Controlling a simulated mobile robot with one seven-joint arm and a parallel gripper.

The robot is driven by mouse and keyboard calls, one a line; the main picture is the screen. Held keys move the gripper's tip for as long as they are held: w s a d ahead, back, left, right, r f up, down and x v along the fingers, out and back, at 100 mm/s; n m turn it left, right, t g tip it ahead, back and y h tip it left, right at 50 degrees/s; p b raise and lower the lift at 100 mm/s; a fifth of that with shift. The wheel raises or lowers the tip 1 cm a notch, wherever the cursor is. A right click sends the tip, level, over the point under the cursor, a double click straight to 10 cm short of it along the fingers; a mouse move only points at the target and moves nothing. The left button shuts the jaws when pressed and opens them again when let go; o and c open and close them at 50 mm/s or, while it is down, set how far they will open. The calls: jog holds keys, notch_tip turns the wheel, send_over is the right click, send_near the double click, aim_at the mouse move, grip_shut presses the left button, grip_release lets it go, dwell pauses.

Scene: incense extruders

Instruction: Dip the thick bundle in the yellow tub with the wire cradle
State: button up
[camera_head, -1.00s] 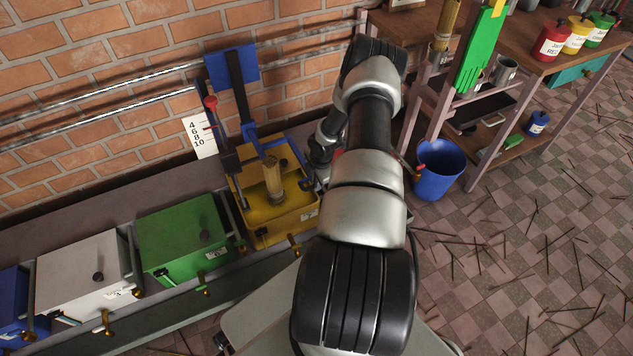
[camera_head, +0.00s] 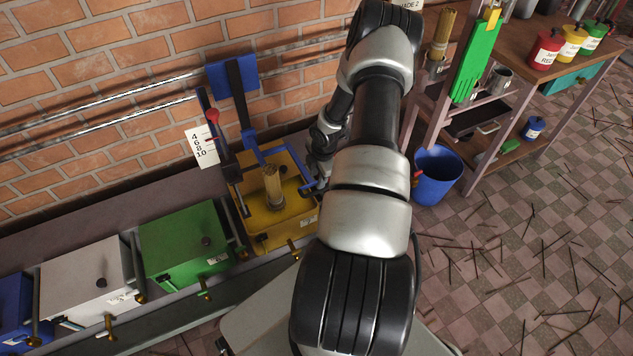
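The yellow tub (camera_head: 268,238) stands open at the right end of a row of coloured boxes by the brick wall. A thick tan bundle (camera_head: 272,184) stands nearly upright inside it. A blue plate (camera_head: 232,73) on a dark arm rises behind the tub, with a blue bracket (camera_head: 252,146) reaching over its back edge. A red-knobbed lever (camera_head: 212,116) stands at the tub's left. I cannot clearly make out the wire cradle. My gripper (camera_head: 314,183) is at the tub's right side, apart from the bundle; its fingers are small and partly hidden, so their opening is unclear.
Lidded green (camera_head: 182,238), white (camera_head: 85,281) and blue (camera_head: 12,300) boxes stand left of the tub. A blue bucket (camera_head: 438,174) and a wooden bench (camera_head: 522,72) with paint jars are at the right. Another bundle (camera_head: 443,30) stands in a holder there. Thin sticks litter the floor.

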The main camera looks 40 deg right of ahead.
notch_tip(320, 180, up, 7)
jog(key=p, duration=0.2)
send_over(315, 192)
jog(key=s, duration=0.4)
jog(key=shift+w+a, duration=0.15)
jog(key=shift+a, duration=0.25)
dwell(4.3)
jog(key=w+f+b, duration=0.1)
jog(key=f, duration=0.4)
jog(key=w+f+b, duration=0.1)
jog(key=f, duration=0.5)
jog(key=w+f+b, duration=0.1)
jog(key=f, duration=0.4)
jog(key=shift+w+d+f, duration=0.15)
jog(key=shift+d+f, duration=0.1)
jog(key=shift+d, duration=0.15)
grip_shut()
jog(key=shift+r, duration=0.1)
